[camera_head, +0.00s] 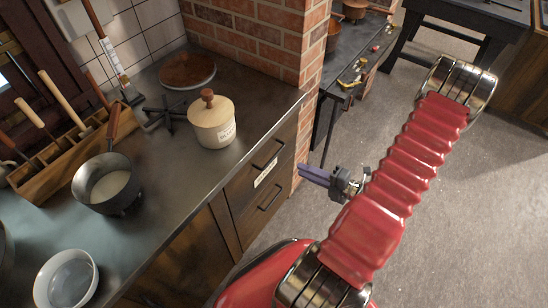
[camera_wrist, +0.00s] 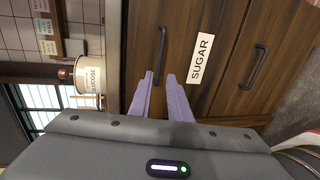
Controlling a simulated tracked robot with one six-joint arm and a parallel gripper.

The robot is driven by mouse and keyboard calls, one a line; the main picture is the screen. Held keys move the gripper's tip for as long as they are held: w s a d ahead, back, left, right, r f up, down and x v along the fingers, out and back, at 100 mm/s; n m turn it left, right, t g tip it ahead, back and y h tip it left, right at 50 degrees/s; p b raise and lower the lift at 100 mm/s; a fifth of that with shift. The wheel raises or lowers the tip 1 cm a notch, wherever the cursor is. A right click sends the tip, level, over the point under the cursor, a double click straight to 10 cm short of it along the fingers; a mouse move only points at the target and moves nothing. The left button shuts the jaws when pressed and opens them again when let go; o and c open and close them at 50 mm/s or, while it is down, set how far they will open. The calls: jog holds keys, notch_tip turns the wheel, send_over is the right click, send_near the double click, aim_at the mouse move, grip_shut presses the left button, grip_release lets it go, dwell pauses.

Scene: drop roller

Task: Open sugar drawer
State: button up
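The sugar drawer (camera_wrist: 185,25) is the upper of two dark wood drawers. It bears a white label reading SUGAR (camera_wrist: 200,60) below its black handle (camera_wrist: 160,52). In the head view the drawer (camera_head: 243,184), its handle (camera_head: 268,156) and label (camera_head: 266,173) show under the counter, and it looks closed. My gripper (camera_wrist: 160,75) has two purple fingers, parted and empty. In the wrist view the handle lies just past the gap between the fingertips. In the head view my gripper (camera_head: 301,172) is in front of the drawers, apparently clear of them.
A lower drawer with its own handle (camera_head: 270,195) is below. The counter (camera_head: 165,190) holds a lidded jar (camera_head: 212,122), a pan (camera_head: 108,187), a white bowl (camera_head: 66,280) and a wooden rack (camera_head: 50,165). A brick pillar (camera_head: 255,35) stands behind. Floor (camera_head: 465,190) on the right is clear.

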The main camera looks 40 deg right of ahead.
aim_at(274, 158)
jog(key=shift+w, duration=0.1)
jog(key=shift+x, duration=6.85)
jog(key=shift+a, duration=0.1)
jog(key=shift+c, duration=0.4)
grip_shut()
jog(key=shift+d, duration=0.25)
jog(key=shift+a, duration=0.2)
jog(key=shift+s+f, duration=0.1)
jog(key=shift+s, duration=0.1)
